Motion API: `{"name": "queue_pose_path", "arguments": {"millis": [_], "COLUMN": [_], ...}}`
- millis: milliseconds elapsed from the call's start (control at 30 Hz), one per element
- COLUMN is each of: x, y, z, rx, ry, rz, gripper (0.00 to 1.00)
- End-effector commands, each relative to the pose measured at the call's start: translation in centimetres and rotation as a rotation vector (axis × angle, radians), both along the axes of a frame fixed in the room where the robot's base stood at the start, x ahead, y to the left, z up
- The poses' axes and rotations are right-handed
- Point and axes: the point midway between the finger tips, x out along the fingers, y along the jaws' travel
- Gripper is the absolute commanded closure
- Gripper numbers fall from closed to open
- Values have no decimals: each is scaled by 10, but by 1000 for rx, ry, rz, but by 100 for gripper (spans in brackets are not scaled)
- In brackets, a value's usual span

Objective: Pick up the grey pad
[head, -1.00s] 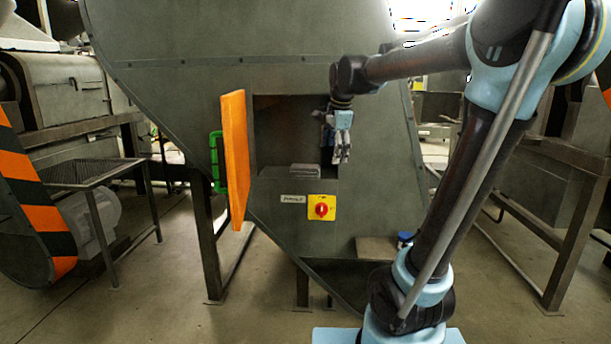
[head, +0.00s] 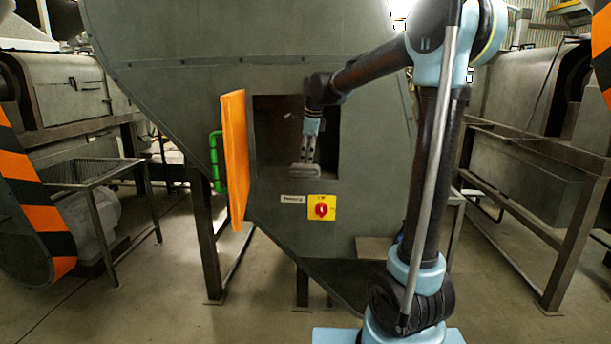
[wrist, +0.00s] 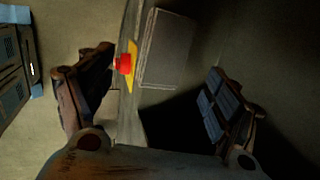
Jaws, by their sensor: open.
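The grey pad (head: 303,171) is a small flat slab at the bottom edge of the square opening in the big grey machine. My gripper (head: 308,157) points down just above it, in front of the opening, and partly overlaps it in the head view. In the wrist view the pad (wrist: 166,48) shows as a grey rectangle between the spread fingers of my gripper (wrist: 163,68), toward the top. The fingers are apart with nothing held between them. The exact gap between fingertips and pad cannot be told.
An orange door (head: 234,160) with a green handle (head: 216,162) stands open left of the opening. A red knob on a yellow plate (head: 321,208) sits below the opening; it also shows in the wrist view (wrist: 125,64). The dark opening (head: 270,130) has walls on both sides.

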Motion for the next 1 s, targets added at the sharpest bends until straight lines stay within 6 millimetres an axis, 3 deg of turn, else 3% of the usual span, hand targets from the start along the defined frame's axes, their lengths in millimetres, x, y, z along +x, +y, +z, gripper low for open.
{"name": "queue_pose_path", "arguments": {"millis": [200,467,800,1000], "x": [9,15,32,33], "y": [4,6,11,12], "z": [-29,-43,-79,-84], "rx": [0,0,0,0], "ry": [0,0,0,0], "rz": [0,1,1,1], "gripper": [18,18,18,18]}}
